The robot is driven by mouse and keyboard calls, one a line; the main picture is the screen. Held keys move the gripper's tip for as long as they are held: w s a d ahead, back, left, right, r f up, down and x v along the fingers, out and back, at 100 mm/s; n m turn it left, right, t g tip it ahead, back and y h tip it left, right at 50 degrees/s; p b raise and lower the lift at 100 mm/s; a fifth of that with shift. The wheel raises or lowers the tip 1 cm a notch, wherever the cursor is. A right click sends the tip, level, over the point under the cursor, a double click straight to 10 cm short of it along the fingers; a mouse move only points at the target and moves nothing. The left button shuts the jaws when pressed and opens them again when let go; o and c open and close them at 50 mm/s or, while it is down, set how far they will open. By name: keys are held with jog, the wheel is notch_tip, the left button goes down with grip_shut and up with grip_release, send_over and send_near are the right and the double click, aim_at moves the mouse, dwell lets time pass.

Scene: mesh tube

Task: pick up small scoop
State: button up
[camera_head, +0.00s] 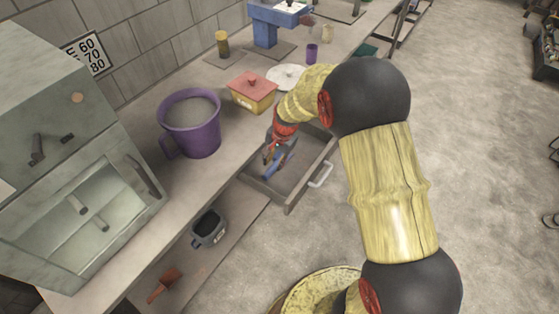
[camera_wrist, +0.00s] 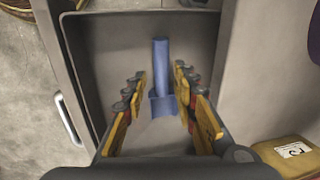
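A small blue scoop (camera_wrist: 161,75) lies in an open grey drawer (camera_wrist: 110,50). In the head view, the scoop (camera_head: 285,160) shows just beside the fingers. My gripper (camera_wrist: 160,80) is open over the drawer, with its yellow-padded fingers on either side of the scoop. The scoop's handle points away towards the top of the wrist view, and its wider end is nearer the palm. I cannot tell whether the fingers reach down to its height. Nothing is held.
The drawer's handle (camera_head: 321,175) sticks out over the floor. On the counter above are a purple mug (camera_head: 190,130), a yellow box with a red lid (camera_head: 253,92) and a white lid (camera_head: 287,76). A reddish scoop (camera_head: 164,284) and a dark container (camera_head: 208,230) are on the lower shelf.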

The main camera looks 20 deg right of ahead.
aim_at(273, 168)
jog(key=shift+w+f+b, duration=0.2)
jog(key=shift+f+b, duration=0.15)
jog(key=shift+f, duration=0.65)
jog(key=f+b, duration=0.1)
jog(key=w+f+b, duration=0.1)
jog(key=f, duration=0.1)
jog(key=f+b, duration=0.1)
jog(key=f, duration=0.1)
jog(key=shift+w+a+f, duration=0.2)
jog(key=shift+a+f, duration=0.05)
jog(key=shift+r, duration=0.1)
jog(key=c, duration=0.3)
grip_shut()
